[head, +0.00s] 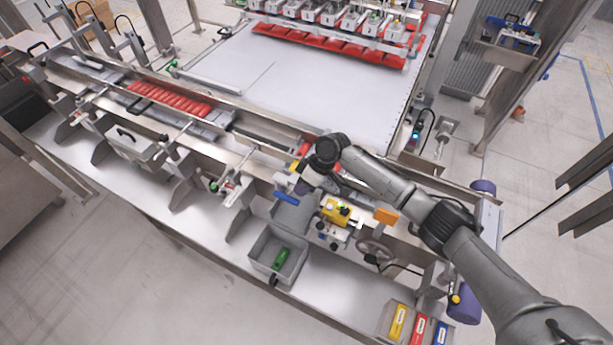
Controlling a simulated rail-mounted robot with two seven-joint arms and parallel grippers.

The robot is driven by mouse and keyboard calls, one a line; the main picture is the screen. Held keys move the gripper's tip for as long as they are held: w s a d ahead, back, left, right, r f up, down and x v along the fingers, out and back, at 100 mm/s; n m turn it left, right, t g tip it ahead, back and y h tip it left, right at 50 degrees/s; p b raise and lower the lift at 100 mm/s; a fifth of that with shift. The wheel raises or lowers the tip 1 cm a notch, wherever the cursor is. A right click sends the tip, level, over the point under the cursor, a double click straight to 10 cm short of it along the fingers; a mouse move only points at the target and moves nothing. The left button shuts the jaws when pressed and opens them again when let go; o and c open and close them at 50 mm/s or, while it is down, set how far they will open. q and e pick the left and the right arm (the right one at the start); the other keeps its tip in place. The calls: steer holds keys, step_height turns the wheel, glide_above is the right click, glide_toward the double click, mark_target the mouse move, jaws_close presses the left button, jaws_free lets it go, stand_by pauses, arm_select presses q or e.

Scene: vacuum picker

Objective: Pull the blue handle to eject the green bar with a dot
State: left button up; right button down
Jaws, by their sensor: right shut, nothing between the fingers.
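The blue handle (286,199) is a small blue bar at the front of the machine, left of the yellow block. My right arm reaches in from the lower right, and its dark wrist is above the rail just beyond the handle. My right gripper (304,186) points down close to the right end of the handle; its fingers are small and partly hidden, shut with nothing held. I cannot tell whether it touches the handle. A green bar (281,258) lies in the grey bin (263,246) below the handle; a dot on it is too small to make out. My left gripper is out of view.
A yellow block (337,211) and a handwheel (374,250) stand right of the bin. An orange block (386,216) is nearby. Red bars (170,98) line the conveyor at left. Yellow, red and blue boxes (419,328) sit at front right. The front shelf left of the bin has free room.

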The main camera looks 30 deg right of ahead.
steer(key=shift+s+a, duration=0.15)
steer(key=shift+a, duration=0.1)
steer(key=s+a+p, duration=0.8)
steer(key=a, duration=0.3)
steer(key=shift+a, duration=0.25)
steer(key=shift+s, duration=0.1)
